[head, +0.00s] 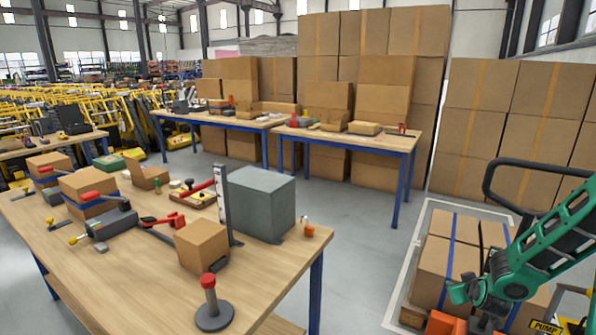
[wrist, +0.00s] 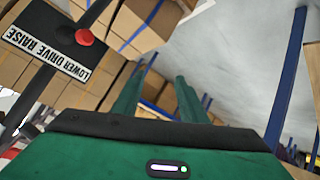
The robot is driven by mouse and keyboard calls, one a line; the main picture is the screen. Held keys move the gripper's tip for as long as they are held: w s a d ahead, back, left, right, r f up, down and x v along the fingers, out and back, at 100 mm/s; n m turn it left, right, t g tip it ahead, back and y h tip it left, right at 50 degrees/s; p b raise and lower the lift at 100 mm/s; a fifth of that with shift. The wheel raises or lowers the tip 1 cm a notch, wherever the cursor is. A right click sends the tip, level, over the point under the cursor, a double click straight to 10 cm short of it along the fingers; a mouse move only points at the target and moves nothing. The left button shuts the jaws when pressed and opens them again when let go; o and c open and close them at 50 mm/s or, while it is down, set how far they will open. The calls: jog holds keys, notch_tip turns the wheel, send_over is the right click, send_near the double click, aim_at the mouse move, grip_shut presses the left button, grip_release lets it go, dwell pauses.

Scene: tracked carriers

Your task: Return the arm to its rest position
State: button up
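My arm (head: 548,243), green with black parts, reaches in from the right edge in the head view and is bent low in front of strapped cardboard boxes. My gripper (wrist: 158,85) shows in the wrist view as two green fingers beyond a green and black body with a small lit strip. The fingers stand apart with a clear gap, and I see nothing held between them.
A black pallet truck handle (head: 491,180) rises beside my arm; its labelled lever plate (wrist: 45,48) is close in the wrist view. Strapped boxes (head: 446,262) stand on the pallet. A cluttered wooden workbench (head: 134,262) is at left. The grey floor (head: 358,240) between is clear.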

jog(key=s+a+r+m+g, duration=0.1)
jog(key=s+r+m+g, duration=0.15)
jog(key=s+r, duration=0.6)
jog(key=s+r+m+g, duration=0.1)
jog(key=s+r+g, duration=0.35)
jog(key=s, duration=0.65)
jog(key=s+a+r+m+g+y, duration=0.1)
jog(key=s+a+r, duration=0.2)
jog(key=s, duration=0.4)
jog(key=s+a+r+m+g+y, duration=0.1)
jog(key=s+a+r+m, duration=0.1)
jog(key=s, duration=0.6)
jog(key=s+a+r+m+g+y, duration=0.1)
jog(key=s+a+r, duration=0.2)
jog(key=s, duration=0.4)
jog(key=shift+s+a+r+y, duration=0.15)
jog(key=shift+a+r+y, duration=0.2)
jog(key=shift+a, duration=0.5)
jog(key=shift+g, duration=0.3)
jog(key=shift+w+f, duration=0.25)
jog(key=shift+w, duration=0.4)
